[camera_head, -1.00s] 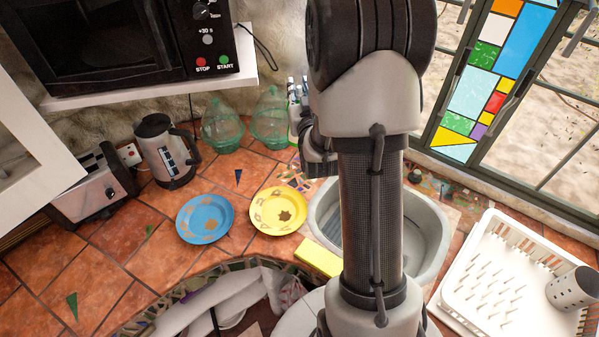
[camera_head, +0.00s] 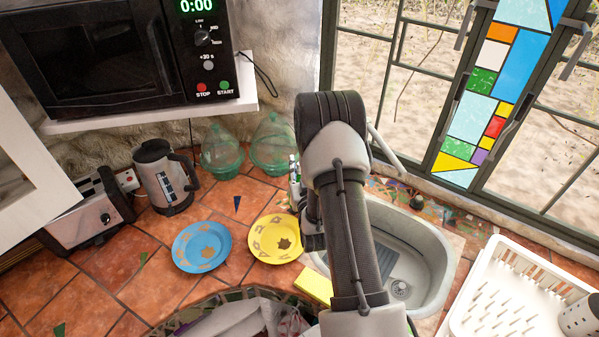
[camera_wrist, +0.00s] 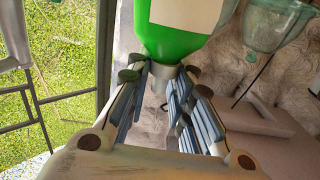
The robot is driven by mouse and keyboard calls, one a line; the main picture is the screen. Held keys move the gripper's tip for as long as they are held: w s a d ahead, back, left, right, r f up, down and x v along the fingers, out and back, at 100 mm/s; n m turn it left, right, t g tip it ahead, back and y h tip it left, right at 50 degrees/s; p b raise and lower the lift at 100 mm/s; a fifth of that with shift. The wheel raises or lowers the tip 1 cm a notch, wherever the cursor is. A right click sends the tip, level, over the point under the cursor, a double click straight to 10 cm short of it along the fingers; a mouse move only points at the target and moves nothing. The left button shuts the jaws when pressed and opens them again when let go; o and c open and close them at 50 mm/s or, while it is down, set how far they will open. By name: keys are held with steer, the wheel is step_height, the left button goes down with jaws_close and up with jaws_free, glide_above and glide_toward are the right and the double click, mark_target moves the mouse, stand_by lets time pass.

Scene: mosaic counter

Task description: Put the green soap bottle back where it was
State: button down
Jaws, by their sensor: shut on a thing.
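The green soap bottle (camera_wrist: 180,42) fills the top middle of the wrist view, with a pale label and a grey neck. That view looks upside down. My gripper (camera_wrist: 160,84) is shut on the bottle at its neck, with a finger on each side.
Two green glass jars (camera_head: 222,155) (camera_head: 272,150) stand close left of the bottle. A yellow plate (camera_head: 277,240), blue plate (camera_head: 190,258) and yellow sponge (camera_head: 314,284) lie in front. The sink (camera_head: 440,250) and white dish rack (camera_head: 478,322) are right. A kettle (camera_head: 160,178) stands left.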

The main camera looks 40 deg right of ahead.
steer(key=shift+f, duration=0.9)
steer(key=shift+f+b, duration=0.2)
steer(key=shift+b, duration=0.1)
steer(key=c, duration=1.4)
jaws_free()
steer(key=shift+r, duration=0.15)
